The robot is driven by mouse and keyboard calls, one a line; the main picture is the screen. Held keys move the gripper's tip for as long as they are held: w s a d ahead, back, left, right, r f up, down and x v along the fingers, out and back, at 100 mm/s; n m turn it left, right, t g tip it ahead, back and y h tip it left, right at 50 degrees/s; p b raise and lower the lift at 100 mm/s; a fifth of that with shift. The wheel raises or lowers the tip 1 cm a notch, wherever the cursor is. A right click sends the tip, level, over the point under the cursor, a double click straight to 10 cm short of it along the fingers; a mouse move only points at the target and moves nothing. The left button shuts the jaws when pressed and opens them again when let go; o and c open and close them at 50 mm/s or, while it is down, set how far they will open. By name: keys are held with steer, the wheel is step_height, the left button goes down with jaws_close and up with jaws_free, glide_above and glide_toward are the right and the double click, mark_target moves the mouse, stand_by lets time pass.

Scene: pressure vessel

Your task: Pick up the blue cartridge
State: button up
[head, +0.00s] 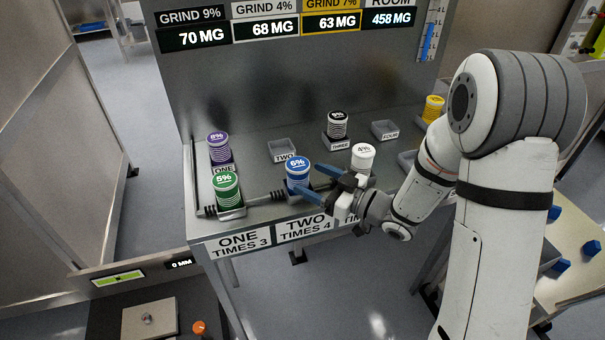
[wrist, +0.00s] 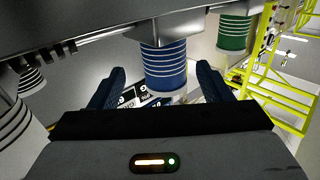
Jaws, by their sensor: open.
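In the wrist view my gripper's fingers (wrist: 160,78) stand apart on either side of the cartridge, with visible gaps. I cannot tell how deep the cartridge sits between them. The cartridge's base is partly hidden in the head view.
A green cartridge (head: 227,189) stands to the left, with a purple one (head: 218,148) behind it. A white cartridge (head: 362,157) stands close to my wrist. A black one (head: 337,124) and a yellow one (head: 433,108) are farther back. Tray TWO (head: 283,149) is empty.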

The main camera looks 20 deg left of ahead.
mark_target(291, 171)
steer(key=x, duration=0.2)
steer(key=p+x, duration=0.1)
steer(key=x, duration=0.2)
steer(key=shift+s+a+r, duration=0.2)
steer(key=shift+a, duration=0.25)
steer(key=shift+w+a+f, duration=0.1)
steer(key=shift+w+a, duration=0.15)
steer(key=shift+a, duration=0.2)
steer(key=shift+c, duration=0.5)
steer(key=c, duration=1.2)
steer(key=shift+o, duration=0.2)
